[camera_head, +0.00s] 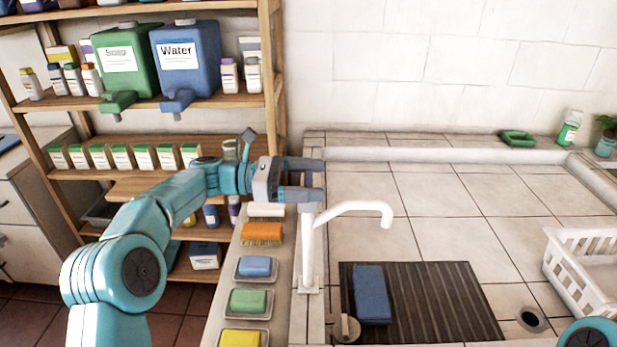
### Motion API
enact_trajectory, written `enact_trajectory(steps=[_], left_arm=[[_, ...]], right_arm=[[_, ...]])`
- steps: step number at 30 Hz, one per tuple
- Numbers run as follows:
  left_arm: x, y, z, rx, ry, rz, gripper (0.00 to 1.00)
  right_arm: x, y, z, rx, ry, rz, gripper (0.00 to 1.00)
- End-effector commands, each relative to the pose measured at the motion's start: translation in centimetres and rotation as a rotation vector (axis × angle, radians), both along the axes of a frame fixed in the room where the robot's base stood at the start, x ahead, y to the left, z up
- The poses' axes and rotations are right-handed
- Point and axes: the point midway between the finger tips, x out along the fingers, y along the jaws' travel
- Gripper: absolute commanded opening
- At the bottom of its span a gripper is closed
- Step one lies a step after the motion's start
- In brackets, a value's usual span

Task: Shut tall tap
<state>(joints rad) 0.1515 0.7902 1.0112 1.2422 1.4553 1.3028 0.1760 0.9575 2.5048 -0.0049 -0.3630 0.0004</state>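The tall white tap (307,255) stands upright on the left edge of the tiled basin, with its spout (360,208) bent to the right. No water stream is visible from the spout. My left gripper (314,179) is at the top of the tap column, its fingers pointing right and apart, one farther back and one nearer. The near finger overlaps the tap's top in the picture. Any lever there is hidden or hard to make out, and I cannot tell whether the gripper touches it. My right gripper is out of view; only a teal part of my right arm shows at the lower right.
Soap dishes and brushes (262,232) line the ledge left of the tap. A dark ribbed mat (430,300) with a blue cloth (371,295) lies right of it, beside a beige round piece (346,328). A white basket (575,265) and drain (531,319) are at right. Shelves (190,103) stand behind left.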

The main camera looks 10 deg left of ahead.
Motion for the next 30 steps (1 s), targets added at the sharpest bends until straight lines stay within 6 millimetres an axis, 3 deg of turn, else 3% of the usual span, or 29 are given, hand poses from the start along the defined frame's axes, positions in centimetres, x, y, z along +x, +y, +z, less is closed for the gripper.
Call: enact_trajectory(steps=[6, 10, 22, 30], left_arm=[[0.0, 0.3, 0.1, -0.001, -0.002, 0.003, 0.94], [-0.2, 1.9, 0.0, 0.000, -0.002, 0.006, 0.94], [-2.0, 11.9, 0.1, 0.000, -0.001, 0.007, 0.94], [-2.8, 15.6, 0.1, 0.000, 0.000, 0.002, 0.94]], right_arm=[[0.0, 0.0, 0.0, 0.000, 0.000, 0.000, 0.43], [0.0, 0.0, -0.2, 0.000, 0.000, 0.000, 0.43], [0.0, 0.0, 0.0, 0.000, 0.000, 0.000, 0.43], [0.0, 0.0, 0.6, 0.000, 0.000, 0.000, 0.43]])
